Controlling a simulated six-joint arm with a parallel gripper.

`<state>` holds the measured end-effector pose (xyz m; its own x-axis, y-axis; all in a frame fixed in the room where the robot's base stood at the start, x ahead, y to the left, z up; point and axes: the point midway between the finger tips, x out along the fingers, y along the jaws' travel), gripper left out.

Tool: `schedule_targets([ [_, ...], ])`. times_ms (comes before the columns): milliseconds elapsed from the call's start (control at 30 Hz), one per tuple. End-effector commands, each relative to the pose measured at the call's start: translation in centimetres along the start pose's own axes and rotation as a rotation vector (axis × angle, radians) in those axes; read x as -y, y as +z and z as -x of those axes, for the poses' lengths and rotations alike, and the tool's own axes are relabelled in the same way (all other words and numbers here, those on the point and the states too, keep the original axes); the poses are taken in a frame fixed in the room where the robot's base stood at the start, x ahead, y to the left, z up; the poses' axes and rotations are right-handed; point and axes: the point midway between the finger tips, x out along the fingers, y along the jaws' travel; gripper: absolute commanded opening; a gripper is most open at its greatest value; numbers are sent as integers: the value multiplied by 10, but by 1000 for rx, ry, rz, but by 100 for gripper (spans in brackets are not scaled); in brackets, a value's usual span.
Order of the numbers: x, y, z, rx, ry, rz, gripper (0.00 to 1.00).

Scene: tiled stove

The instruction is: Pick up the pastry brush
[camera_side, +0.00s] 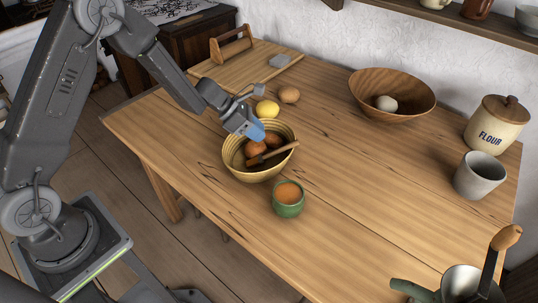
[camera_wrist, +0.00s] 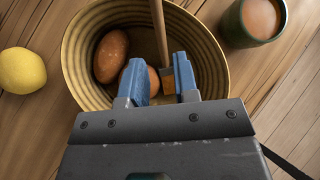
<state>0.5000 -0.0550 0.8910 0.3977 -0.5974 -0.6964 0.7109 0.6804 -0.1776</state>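The pastry brush (camera_side: 275,155) has a wooden handle and leans in a ribbed yellow bowl (camera_side: 232,160), its handle over the right rim. In the wrist view the handle (camera_wrist: 160,30) runs up over the bowl's rim, and its lower end (camera_wrist: 168,80) lies between my fingers, closer to the right one. My gripper (camera_wrist: 161,75) is open, its blue fingertips apart. In the side view my gripper (camera_side: 254,133) is over the bowl and partly covers its far side. A brown egg (camera_wrist: 110,55) and another (camera_wrist: 153,82), partly hidden by the left finger, lie in the bowl.
A green cup (camera_side: 288,200) stands right in front of the bowl. A lemon (camera_side: 267,109) and a brown egg (camera_side: 289,94) lie behind it. A wooden bowl (camera_side: 410,105), flour jar (camera_side: 495,125) and grey cup (camera_side: 479,176) stand farther right. The table's middle is clear.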

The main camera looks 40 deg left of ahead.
Motion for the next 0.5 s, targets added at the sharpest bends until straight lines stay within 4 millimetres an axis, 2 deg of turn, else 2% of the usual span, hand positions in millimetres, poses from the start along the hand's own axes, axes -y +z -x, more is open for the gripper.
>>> schedule_targets([
  [100, 0, 0, -19, -1, -2, -1, 28],
  [367, 0, 0, -37, -1, -2, -3, 28],
  [500, 0, 0, -59, -2, -2, -4, 28],
])
